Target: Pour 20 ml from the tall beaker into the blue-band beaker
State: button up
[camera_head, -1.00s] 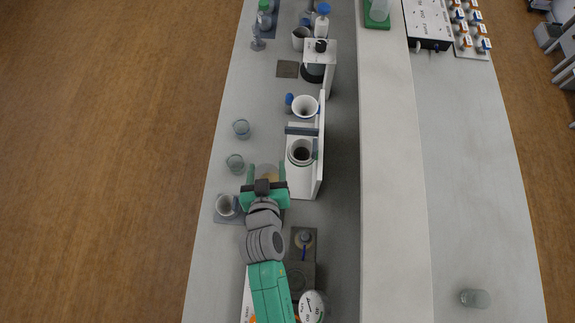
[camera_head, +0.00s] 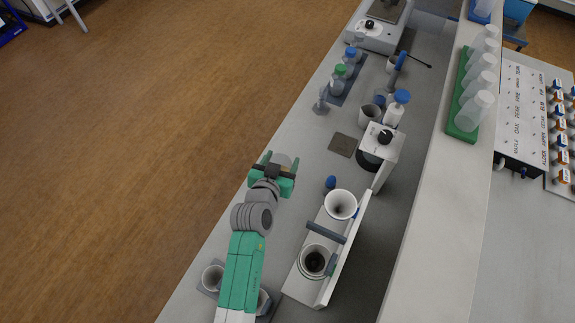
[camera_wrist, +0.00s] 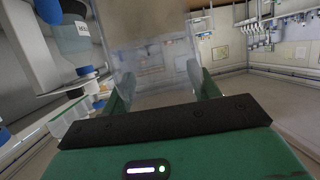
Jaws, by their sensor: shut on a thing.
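My gripper (camera_head: 280,166) is over the left part of the bench, left of the white funnel unit. It is shut on a clear beaker (camera_head: 283,159), which looks like the tall beaker. In the wrist view the beaker's transparent wall (camera_wrist: 155,58) stands between the two green fingers. Its liquid level cannot be read. No blue band can be made out on any beaker now.
The white unit with a funnel (camera_head: 340,204) stands to the right. Beyond are a dark square pad (camera_head: 342,145), a dispenser bottle (camera_head: 396,110) and capped bottles (camera_head: 340,76). A cup (camera_head: 212,277) stands near my arm. The bench's left edge is close to my gripper.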

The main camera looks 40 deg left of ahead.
jog(key=f+t+b, duration=0.1)
jog(key=b, duration=0.2)
jog(key=shift+f+b, duration=0.1)
jog(key=shift+b, duration=0.25)
jog(key=b, duration=0.3)
jog(key=shift+f+n+t, duration=0.15)
jog(key=shift+n+t, duration=0.15)
jog(key=shift+t, duration=0.1)
jog(key=shift+r+y+b, duration=0.2)
jog(key=shift+y+b, duration=0.1)
jog(key=shift+b, duration=0.35)
jog(key=shift+r+p, duration=0.15)
jog(key=shift+p, duration=0.15)
jog(key=shift+a+r+n+p, duration=0.1)
jog(key=shift+r+n+p, duration=0.2)
jog(key=shift+p, duration=0.85)
jog(key=shift+a+r+n+y+p, duration=0.1)
jog(key=shift+n+y+p, duration=0.3)
jog(key=shift+p, duration=0.8)
jog(key=shift+r+p, duration=0.15)
jog(key=shift+p, duration=0.9)
jog(key=shift+a+y+p, duration=0.1)
jog(key=shift+y+p, duration=0.2)
jog(key=shift+p, duration=0.35)
jog(key=n+p, duration=0.1)
jog(key=p, duration=0.3)
jog(key=shift+a+g+y, duration=0.35)
jog(key=shift+g+y, duration=0.05)
